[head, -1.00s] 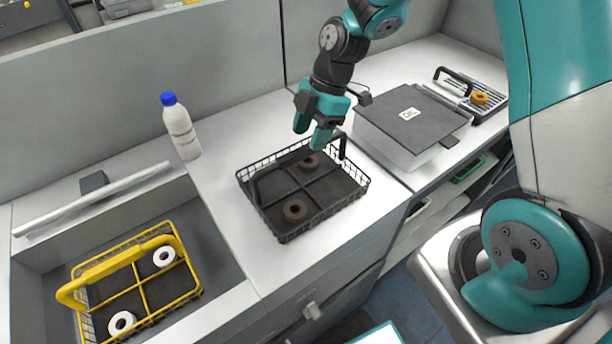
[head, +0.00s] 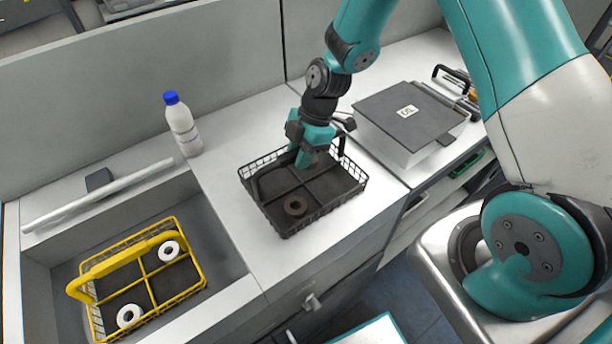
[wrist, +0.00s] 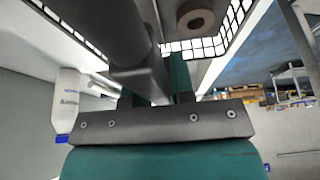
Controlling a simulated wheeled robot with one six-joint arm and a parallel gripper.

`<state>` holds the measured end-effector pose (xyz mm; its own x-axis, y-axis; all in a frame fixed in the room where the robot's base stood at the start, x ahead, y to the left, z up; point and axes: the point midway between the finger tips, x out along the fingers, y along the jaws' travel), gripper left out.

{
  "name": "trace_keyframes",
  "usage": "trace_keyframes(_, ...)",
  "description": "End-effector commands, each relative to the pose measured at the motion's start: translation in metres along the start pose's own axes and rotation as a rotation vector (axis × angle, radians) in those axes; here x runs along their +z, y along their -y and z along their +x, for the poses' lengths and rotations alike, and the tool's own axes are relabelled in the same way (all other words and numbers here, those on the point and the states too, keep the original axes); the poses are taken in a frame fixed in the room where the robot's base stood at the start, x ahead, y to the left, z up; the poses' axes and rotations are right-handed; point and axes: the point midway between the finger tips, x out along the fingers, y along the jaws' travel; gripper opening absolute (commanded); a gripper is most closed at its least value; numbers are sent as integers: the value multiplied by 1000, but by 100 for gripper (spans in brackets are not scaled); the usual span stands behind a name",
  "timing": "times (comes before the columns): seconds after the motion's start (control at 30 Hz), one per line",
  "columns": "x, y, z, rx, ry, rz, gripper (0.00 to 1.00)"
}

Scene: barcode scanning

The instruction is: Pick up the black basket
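The black basket (head: 285,230) stands on the white counter in the middle of the head view. It has wire-mesh sides, a divided floor and a handle across the top. My gripper (head: 306,158) points down at the middle of the handle, over the basket. In the wrist view, the dark handle (wrist: 125,40) runs in close between the teal fingers of my gripper (wrist: 155,88). Whether the fingers press on it is hidden. A brown ring (head: 295,205) lies in the front compartment; it is not clear which ring shows in the wrist view.
A yellow basket (head: 150,240) with white rings sits in the sunken bay at left. A white bottle (head: 183,128) with a blue cap stands behind left. A grey-lidded box (head: 410,118) stands close at right. A grey partition (head: 180,60) runs along the back.

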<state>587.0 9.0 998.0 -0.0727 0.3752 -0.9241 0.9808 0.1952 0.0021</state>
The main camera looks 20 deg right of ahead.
Motion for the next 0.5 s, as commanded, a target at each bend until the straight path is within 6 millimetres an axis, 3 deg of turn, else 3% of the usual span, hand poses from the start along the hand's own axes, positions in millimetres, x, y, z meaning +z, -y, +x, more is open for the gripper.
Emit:
trace_keyframes(0.03,0,0,0,0,0,0,11)
trace_keyframes(0.1,0,0,0,-1,0,0,0)
trace_keyframes(0.5,-1,0,-2,1,-1,0,0)
